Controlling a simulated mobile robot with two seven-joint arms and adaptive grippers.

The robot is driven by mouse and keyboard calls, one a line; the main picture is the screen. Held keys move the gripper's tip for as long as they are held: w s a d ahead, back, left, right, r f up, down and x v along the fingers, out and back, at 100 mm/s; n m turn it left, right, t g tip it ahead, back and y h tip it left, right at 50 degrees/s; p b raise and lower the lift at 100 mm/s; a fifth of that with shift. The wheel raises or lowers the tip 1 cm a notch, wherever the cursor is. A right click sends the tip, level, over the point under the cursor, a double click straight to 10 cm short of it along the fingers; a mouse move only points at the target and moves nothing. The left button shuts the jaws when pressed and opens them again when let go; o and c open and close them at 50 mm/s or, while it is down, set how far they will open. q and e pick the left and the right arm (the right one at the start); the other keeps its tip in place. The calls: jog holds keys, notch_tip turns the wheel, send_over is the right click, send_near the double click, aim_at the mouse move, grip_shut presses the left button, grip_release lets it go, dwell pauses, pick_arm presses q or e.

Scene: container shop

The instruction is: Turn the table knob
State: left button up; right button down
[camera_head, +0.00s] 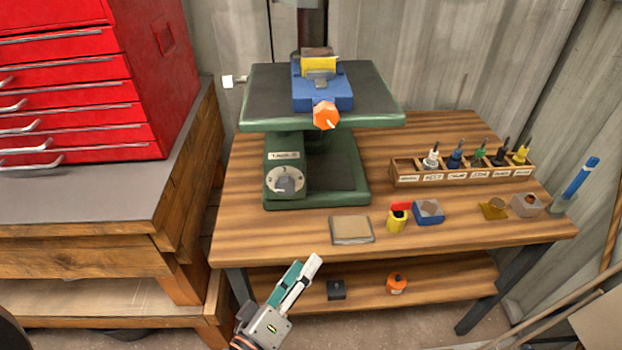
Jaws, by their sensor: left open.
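A green drill press stands on the wooden workbench, with a dark square table (375,95) near its top. A small white knob (228,81) sticks out from the left side of that table. A round grey dial with numbers (286,182) is on the front of the green base. An orange knob (325,115) is on the front of the blue vise (318,88) on the table. My left gripper (305,264) is open and empty, in front of the bench and below all these knobs, touching none of them. My right gripper is out of view.
The wooden workbench (240,240) holds a grey-brown pad (351,229), small yellow and blue parts, and a wooden rack (405,177) of tool bits. A red drawer cabinet (70,100) stands on another bench at left. A gap separates the benches.

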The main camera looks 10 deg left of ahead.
aim_at(286, 191)
pick_arm(q)
jog(key=w+a+r+n+t+y+b, duration=0.15)
jog(key=r+n+y, duration=0.35)
jog(key=n, duration=0.5)
jog(key=w+a+r+n+t+y, duration=0.2)
jog(key=r+n+t, duration=0.1)
jog(key=r+n, duration=0.55)
jog(key=w+f+n+g+y, duration=0.1)
jog(key=w+n, duration=0.1)
jog(key=n, duration=0.3)
jog(key=w+a+f+n+g+y, duration=0.1)
jog(key=w+f+n+g, duration=0.1)
jog(key=n, duration=0.3)
jog(key=w+a+f+n+g+y, duration=0.1)
jog(key=w+n, duration=0.3)
jog(key=n, duration=0.1)
jog(key=shift+a+f+g+y, duration=0.15)
jog(key=shift+a+g+y, duration=0.05)
jog(key=shift+g+y, duration=0.1)
jog(key=shift+w+a, duration=0.2)
jog(key=shift+w, duration=0.4)
jog(key=c, duration=1.1)
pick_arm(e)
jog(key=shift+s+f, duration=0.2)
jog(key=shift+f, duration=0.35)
